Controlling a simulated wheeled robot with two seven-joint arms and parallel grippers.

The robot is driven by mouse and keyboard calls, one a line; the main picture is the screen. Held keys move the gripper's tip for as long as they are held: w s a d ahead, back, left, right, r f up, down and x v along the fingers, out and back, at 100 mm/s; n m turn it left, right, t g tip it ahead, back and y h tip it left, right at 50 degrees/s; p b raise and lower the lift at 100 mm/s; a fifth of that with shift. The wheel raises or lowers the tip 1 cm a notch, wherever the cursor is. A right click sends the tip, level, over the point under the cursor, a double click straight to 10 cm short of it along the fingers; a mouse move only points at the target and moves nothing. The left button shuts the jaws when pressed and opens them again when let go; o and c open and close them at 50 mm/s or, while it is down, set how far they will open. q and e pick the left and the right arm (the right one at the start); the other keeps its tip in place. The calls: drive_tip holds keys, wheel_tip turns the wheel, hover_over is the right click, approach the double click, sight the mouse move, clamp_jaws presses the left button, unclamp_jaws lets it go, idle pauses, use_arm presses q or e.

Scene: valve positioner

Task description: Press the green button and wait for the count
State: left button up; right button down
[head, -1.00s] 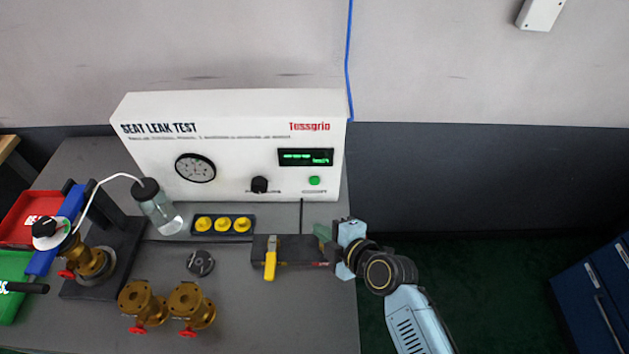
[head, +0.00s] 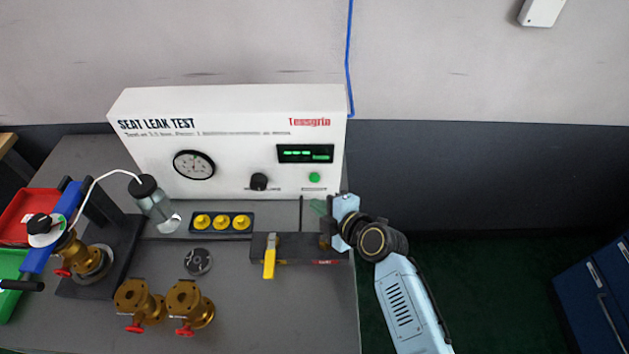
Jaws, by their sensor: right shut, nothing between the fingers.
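The white seat leak test box (head: 235,125) stands at the back of the bench. Its green button (head: 314,177) is at the lower right of the front face, below a dark display (head: 305,154) with green characters too small to read. My right gripper (head: 319,207) is shut and empty, just below and in front of the button. A gap shows between its fingertips and the button. My left gripper is not in view.
A dark block with a yellow handle (head: 269,257) lies just below my right gripper. A tray of yellow caps (head: 221,223), a jar (head: 152,203) and brass valves (head: 190,304) stand to the left. A black knob (head: 259,181) is left of the button.

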sight(315, 178)
drive_tip(key=shift+w+b, duration=0.85)
drive_tip(key=shift+w, duration=1.2)
idle(0.5)
drive_tip(key=shift+w+b, duration=0.4)
drive_tip(key=shift+w, duration=0.05)
drive_tip(key=shift+w+b, duration=0.35)
drive_tip(key=shift+w, duration=0.05)
idle(0.4)
drive_tip(key=shift+s, duration=0.15)
idle(0.3)
drive_tip(key=shift+s+p, duration=0.4)
drive_tip(key=shift+s, duration=0.3)
